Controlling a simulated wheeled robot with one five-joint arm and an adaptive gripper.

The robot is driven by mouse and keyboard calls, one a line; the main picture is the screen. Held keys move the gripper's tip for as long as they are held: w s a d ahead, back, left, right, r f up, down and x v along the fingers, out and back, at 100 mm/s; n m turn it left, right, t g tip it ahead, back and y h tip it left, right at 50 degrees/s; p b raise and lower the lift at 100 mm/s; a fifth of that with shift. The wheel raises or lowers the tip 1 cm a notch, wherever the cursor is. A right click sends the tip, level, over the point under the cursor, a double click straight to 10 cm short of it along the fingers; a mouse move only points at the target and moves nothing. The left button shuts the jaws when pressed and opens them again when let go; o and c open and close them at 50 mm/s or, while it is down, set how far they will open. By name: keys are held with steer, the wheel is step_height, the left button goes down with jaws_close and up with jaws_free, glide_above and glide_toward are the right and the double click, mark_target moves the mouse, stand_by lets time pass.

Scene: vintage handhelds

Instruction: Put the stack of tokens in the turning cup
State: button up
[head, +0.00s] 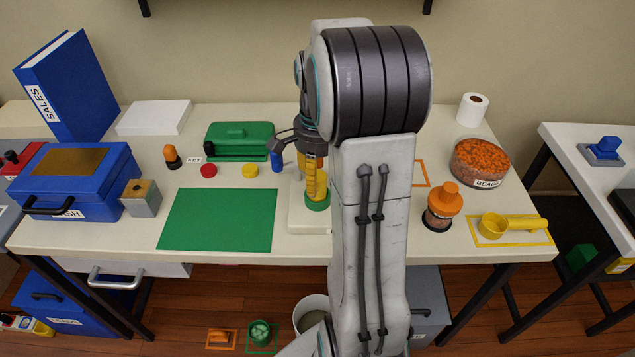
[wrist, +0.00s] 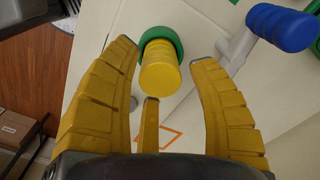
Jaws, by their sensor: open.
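The stack of tokens (head: 322,184) is a ridged yellow column below my gripper. In the wrist view the stack (wrist: 160,70) shows its round end, with the green turning cup (wrist: 172,36) ringing its far end. In the head view the cup (head: 317,203) sits on a white base (head: 309,220), and the stack appears to stand in it. How deep it sits is hidden. My gripper (head: 312,165) is open; in the wrist view its yellow fingers (wrist: 163,52) are spread around the stack, with visible gaps on both sides. A blue handle (wrist: 282,27) stands beside the cup.
Left of the base lie a green mat (head: 218,220), a yellow disc (head: 250,170) and a red disc (head: 208,170). To the right are an orange-topped jar (head: 443,207), a bead tub (head: 478,163) and a yellow scoop (head: 512,226). My arm hides the table's middle right.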

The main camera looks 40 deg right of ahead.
step_height(320, 180, up, 8)
steer(key=shift+f+p, duration=0.1)
steer(key=shift+p, duration=0.6)
steer(key=s+a+f+n+t, duration=0.1)
steer(key=s+a+n, duration=0.5)
steer(key=a+n, duration=0.2)
steer(key=s+a+f+n+t, duration=0.1)
steer(key=s+a+n+t, duration=0.1)
steer(key=s+a+n, duration=0.5)
steer(key=a+n, duration=0.2)
steer(key=a, duration=0.1)
steer(key=shift+f, duration=0.2)
steer(key=shift+w+d+r, duration=0.1)
step_height(320, 180, up, 7)
steer(key=p, duration=0.6)
steer(key=shift+p, duration=0.3)
steer(key=shift+d, duration=0.15)
